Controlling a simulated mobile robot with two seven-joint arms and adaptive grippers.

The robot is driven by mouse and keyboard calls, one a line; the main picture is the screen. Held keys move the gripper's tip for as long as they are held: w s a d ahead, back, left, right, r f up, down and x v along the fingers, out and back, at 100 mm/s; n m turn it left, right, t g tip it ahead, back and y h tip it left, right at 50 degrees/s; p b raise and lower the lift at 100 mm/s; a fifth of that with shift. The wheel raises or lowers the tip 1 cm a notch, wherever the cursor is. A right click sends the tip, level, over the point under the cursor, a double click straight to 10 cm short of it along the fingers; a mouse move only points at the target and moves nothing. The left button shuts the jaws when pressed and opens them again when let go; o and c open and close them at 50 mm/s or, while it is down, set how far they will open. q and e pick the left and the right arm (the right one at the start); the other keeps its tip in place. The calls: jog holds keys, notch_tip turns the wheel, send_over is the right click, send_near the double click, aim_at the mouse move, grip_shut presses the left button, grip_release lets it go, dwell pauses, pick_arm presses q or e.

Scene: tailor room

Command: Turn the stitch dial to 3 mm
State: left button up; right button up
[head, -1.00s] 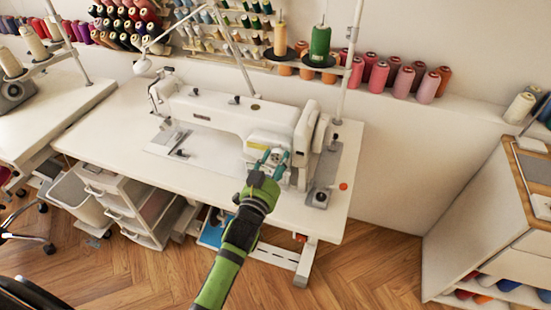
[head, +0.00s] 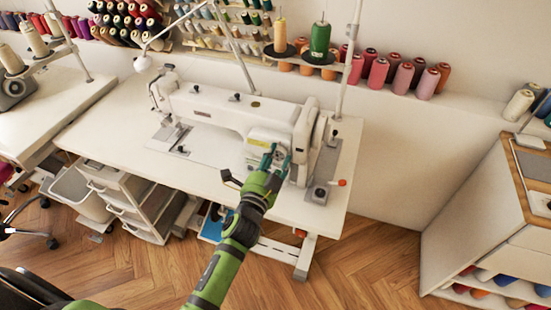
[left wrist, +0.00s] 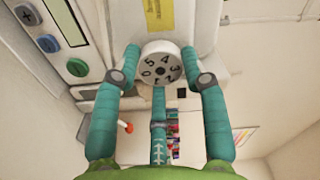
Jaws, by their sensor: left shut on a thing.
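The stitch dial (left wrist: 161,71) is a round, pale knob with dark digits 0 to 5 on its face. In the left wrist view the 5 and 4 are near the top, the 3 is at the right, and the 2 and 1 are low. I cannot make out an index mark. My left gripper (left wrist: 161,60) is shut on the dial, one teal finger on each side. In the head view this gripper (head: 277,158) is at the right end of the white sewing machine (head: 225,108), and its fingers largely hide the dial. My right gripper is not in view.
Colored buttons (left wrist: 47,43) sit on a panel left of the dial in the left wrist view. The machine stands on a white table (head: 110,120). A thread stand with a green spool (head: 320,40) rises behind it. Drawers (head: 145,200) are below the table.

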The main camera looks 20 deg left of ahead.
pick_arm(q)
jog(key=shift+a+f+m, duration=0.15)
jog(key=shift+m, duration=0.45)
jog(key=o, duration=1.1)
jog(key=shift+o, duration=0.2)
jog(key=shift+s, duration=0.45)
jog(key=s, duration=0.7)
jog(key=shift+a, duration=0.15)
jog(key=shift+a, duration=0.1)
